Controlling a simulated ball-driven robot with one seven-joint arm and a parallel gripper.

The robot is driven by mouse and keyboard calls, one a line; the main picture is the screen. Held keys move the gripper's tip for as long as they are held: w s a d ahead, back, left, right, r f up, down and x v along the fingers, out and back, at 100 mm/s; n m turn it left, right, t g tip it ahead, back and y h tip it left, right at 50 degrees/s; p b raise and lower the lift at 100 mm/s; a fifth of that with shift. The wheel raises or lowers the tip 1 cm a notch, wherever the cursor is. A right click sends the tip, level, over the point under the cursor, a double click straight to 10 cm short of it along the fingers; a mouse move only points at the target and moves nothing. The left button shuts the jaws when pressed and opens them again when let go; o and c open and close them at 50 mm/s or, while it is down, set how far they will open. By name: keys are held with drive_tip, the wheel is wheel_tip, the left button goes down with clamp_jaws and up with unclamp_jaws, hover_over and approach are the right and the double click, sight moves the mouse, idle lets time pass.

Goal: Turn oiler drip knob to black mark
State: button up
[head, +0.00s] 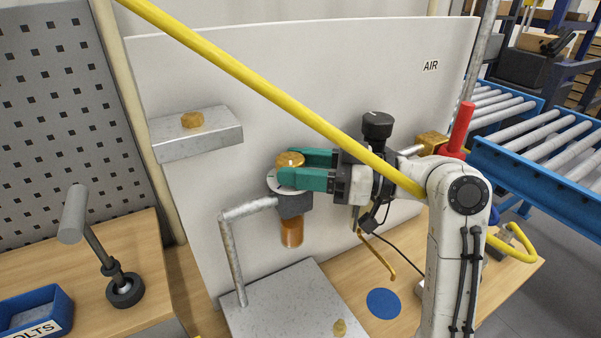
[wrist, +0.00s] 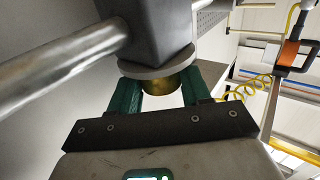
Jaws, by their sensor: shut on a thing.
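The oiler (head: 294,204) stands in front of the white panel, with a grey body and an amber bowl (head: 291,233) below it. Its brass drip knob (head: 290,159) sits on top, above a pale dial ring (head: 273,181). My gripper (head: 291,168) reaches in from the right with green fingers, one on each side of the knob, shut on it. In the wrist view the brass knob (wrist: 178,82) shows between the two green fingers (wrist: 160,92), under the ring (wrist: 160,71). I cannot make out the black mark in either view.
A yellow hose (head: 250,80) crosses in front of the panel (head: 340,60), over my arm. A metal pipe (head: 232,262) runs to the oiler's left side. A grey shelf block (head: 197,140) and a red handle (head: 461,127) flank it. A hammer-like tool (head: 100,255) stands at left.

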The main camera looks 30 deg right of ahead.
sight(303, 161)
drive_tip(key=shift+g, duration=0.3)
drive_tip(key=o, duration=1.1)
drive_tip(key=shift+c, duration=0.2)
drive_tip(key=r, duration=0.4)
drive_tip(key=shift+s+b, duration=0.3)
drive_tip(key=shift+b, duration=0.05)
drive_tip(key=s+r+b, duration=0.5)
drive_tip(key=s, duration=0.1)
drive_tip(key=shift+s+r, duration=0.3)
drive_tip(key=shift+s, duration=0.05)
drive_tip(key=b, duration=0.4)
drive_tip(key=shift+s+r, duration=0.2)
drive_tip(key=shift+s, duration=0.15)
